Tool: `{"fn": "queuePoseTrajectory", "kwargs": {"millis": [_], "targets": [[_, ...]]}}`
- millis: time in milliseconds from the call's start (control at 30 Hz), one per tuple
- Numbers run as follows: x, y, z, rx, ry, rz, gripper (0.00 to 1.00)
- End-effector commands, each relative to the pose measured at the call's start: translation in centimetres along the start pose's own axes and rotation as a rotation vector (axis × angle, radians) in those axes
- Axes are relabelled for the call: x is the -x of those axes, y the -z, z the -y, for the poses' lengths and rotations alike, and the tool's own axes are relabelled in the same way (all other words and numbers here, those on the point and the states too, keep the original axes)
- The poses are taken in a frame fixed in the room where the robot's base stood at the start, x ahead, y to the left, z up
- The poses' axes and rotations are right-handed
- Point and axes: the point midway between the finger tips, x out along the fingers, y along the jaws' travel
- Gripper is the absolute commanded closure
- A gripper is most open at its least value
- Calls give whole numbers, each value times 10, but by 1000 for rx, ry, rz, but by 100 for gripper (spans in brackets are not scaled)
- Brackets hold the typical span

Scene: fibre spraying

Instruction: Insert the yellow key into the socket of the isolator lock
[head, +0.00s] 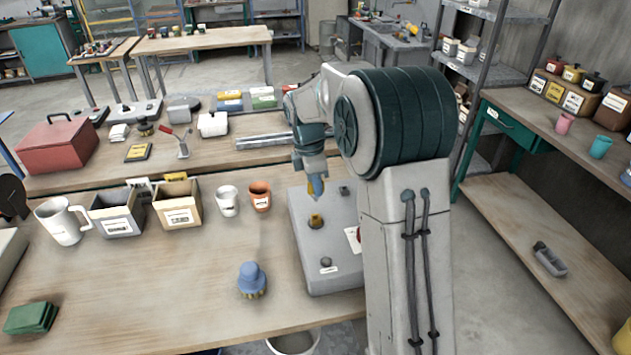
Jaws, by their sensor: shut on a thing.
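My gripper (314,182) points down above the grey box (325,278) on the front table, to the left of my upright arm. It is shut on a small yellow piece that looks like the yellow key (319,187); the fingers hide part of it. A small gap shows between the key and this fitting. Whether they line up in depth I cannot tell.
A dark knob (326,262) and a red button (365,228) are also on the box. An orange cup (260,196), a white cup (228,200) and a blue-topped brush (251,280) stand to its left. The table's front middle is clear.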

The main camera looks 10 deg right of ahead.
Motion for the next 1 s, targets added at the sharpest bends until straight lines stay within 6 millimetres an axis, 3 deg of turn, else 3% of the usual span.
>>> {"fn": "queuePoseTrajectory", "kwargs": {"millis": [400,1000], "targets": [[-41,5,0,0,1,0,100],[-45,5,0,0,0,0,100]]}}
